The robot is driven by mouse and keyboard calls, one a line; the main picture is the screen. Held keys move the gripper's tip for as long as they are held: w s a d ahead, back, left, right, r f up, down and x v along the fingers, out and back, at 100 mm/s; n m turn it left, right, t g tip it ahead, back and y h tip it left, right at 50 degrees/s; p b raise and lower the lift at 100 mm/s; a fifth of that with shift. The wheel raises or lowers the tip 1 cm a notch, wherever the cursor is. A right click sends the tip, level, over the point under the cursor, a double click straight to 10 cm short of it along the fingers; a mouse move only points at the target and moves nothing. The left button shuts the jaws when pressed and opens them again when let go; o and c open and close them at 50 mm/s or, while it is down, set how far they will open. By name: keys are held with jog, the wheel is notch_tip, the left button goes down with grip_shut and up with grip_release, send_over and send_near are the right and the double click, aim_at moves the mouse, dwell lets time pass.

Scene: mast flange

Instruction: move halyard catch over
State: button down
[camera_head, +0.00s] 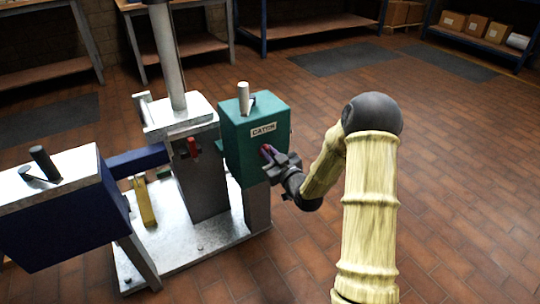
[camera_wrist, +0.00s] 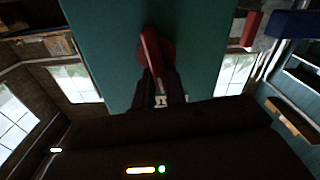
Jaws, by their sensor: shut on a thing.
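The halyard catch is a teal box (camera_head: 250,140) with a white "CATCH" label, standing on a grey post beside the mast. A red lever (camera_wrist: 151,48) on a round red hub sticks out from the teal face in the wrist view. Its small reddish end (camera_head: 266,149) shows in the head view, mostly hidden by my fingers. My gripper (camera_head: 275,163) is at the box's front face, shut on the red lever. In the wrist view my dark fingers (camera_wrist: 158,88) close around the lever's near end.
A pale mast (camera_head: 168,55) rises from a white-topped block on a metal base plate (camera_head: 205,245). A second red handle (camera_head: 193,147) is on the block left of the teal box. A dark blue box (camera_head: 65,220) stands at left. Brick floor is open at right.

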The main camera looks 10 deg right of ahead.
jog(key=n+b, duration=0.3)
jog(key=n, duration=0.1)
jog(key=a+f+n+b, duration=0.1)
jog(key=n+b, duration=0.3)
jog(key=n, duration=0.1)
jog(key=f+n+b, duration=0.1)
jog(key=n+b, duration=0.2)
jog(key=n, duration=0.1)
jog(key=shift+s+a+b, duration=0.25)
jog(key=shift+s+b, duration=0.05)
jog(key=shift+f+n+b, duration=0.1)
jog(key=shift+n+b, duration=1)
jog(key=shift+n, duration=0.5)
jog(key=c, duration=1.4)
grip_release()
jog(key=shift+c, duration=0.2)
